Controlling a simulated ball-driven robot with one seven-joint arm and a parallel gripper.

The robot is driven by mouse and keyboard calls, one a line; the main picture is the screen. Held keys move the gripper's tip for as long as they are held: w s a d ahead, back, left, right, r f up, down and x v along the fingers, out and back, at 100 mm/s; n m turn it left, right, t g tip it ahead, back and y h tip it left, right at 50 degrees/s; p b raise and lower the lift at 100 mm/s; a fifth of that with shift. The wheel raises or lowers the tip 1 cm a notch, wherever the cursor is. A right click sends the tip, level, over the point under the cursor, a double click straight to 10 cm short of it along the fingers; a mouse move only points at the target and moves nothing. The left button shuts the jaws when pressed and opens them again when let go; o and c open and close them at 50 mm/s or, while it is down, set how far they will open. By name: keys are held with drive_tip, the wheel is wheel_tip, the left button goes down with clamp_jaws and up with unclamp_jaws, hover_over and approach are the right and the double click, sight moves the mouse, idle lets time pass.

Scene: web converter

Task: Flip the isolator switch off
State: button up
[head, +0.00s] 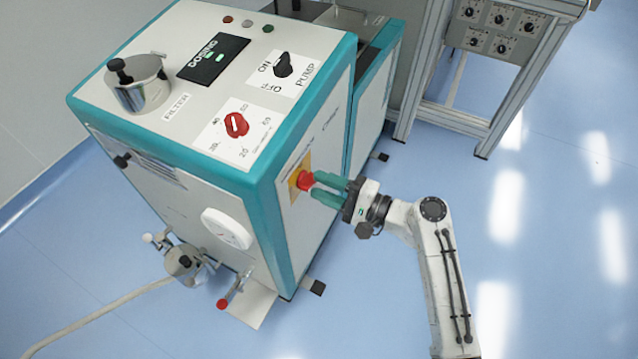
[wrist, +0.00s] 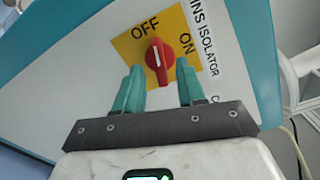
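The red isolator switch (head: 304,181) sits on a yellow plate on the side panel of the teal and white machine. In the wrist view, the switch (wrist: 159,62) has a white line running nearly straight up the picture, toward the space at the right end of OFF. The yellow plate (wrist: 125,46) carries the words OFF at its top and ON at its right. My gripper (head: 318,186) reaches the panel from the right. Its teal fingers (wrist: 159,66) are open, one on each side of the switch, with visible gaps; I cannot tell whether their tips touch the panel.
The machine's top (head: 190,29) carries a black pump knob (head: 283,64), a red dial (head: 236,125) and a steel filter cup (head: 138,86). A metal frame bench (head: 448,115) stands at the back right. The blue floor on the right is clear around my arm.

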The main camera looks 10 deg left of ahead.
drive_tip(key=shift+x, duration=0.9)
clamp_jaws()
drive_tip(key=shift+f, duration=0.1)
